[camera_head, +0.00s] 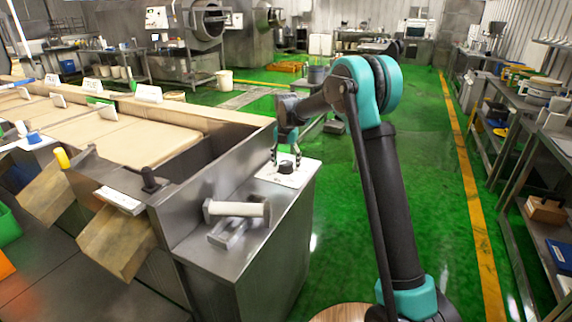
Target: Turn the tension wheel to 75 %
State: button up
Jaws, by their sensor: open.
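A small dark round knob (286,168) sits on a white plate (305,172) on top of the steel cabinet. It looks like the tension wheel, but its markings are too small to read. My gripper (286,160) points down directly over the knob, with its two fingers apart, one on each side. I cannot tell whether the fingers touch the knob. The gripper partly hides the knob and the plate.
A pale roller on a metal bracket (236,209) stands on the cabinet in front of the plate. A black lever (149,180) and a yellow-tipped handle (62,158) rise at the left beside the conveyor belts (135,134). Green floor (430,200) is clear to the right.

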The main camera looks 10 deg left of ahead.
jog(key=shift+c, duration=0.5)
jog(key=c, duration=1.1)
jog(key=shift+o, duration=0.2)
